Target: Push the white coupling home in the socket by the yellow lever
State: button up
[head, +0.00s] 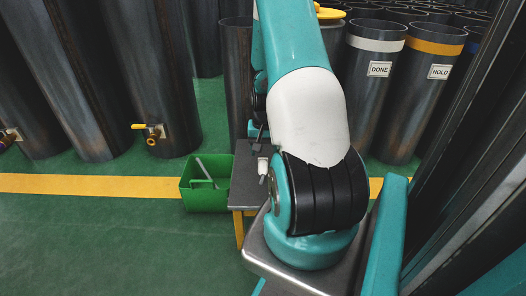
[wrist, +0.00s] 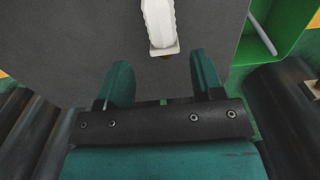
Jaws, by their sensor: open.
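The white coupling (head: 262,165) lies on a small grey table (head: 245,187) beside my arm in the head view. In the wrist view the white coupling (wrist: 159,22) is at the top centre, with a pale squarish end toward me. My gripper (wrist: 162,78) is open and empty; its two teal fingers point toward the coupling, which lies beyond their tips, roughly in line with the gap. The yellow lever (head: 138,126) sits on a brass fitting with a round socket (head: 151,142), low on a dark cylinder at the left. The socket's inside is too small to make out.
A green bin (head: 207,195) with a grey rod in it stands left of the table. Tall dark cylinders line the back; two at the right bear DONE (head: 379,69) and HOLD (head: 439,72) labels. Green floor with a yellow stripe (head: 90,184) is clear at the left.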

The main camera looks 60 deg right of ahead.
notch_tip(320, 180, up, 13)
jog(key=p, duration=0.7)
jog(key=w+a+r+n+t+y, duration=0.1)
jog(key=w+a+r+n, duration=0.25)
jog(key=a, duration=0.35)
jog(key=w+a+r+n, duration=0.2)
jog(key=a+r, duration=0.2)
jog(key=a, duration=0.4)
jog(key=w+a+r+n+t+y, duration=0.1)
jog(key=w+a+r+n, duration=0.25)
jog(key=a, duration=0.35)
jog(key=s+a+r+n, duration=0.3)
jog(key=s+a, duration=0.2)
jog(key=a, duration=0.2)
jog(key=s+a+r+n+g+y, duration=0.1)
jog(key=s+a+r+n, duration=0.2)
jog(key=a, duration=0.5)
jog(key=s+a+r+n+g+y, duration=0.1)
jog(key=s+a+r+n, duration=0.2)
jog(key=s+a, duration=0.4)
jog(key=shift+a+r+n, duration=0.35)
jog(key=shift+a+n, duration=0.05)
jog(key=shift+n, duration=0.4)
jog(key=shift+s, duration=0.1)
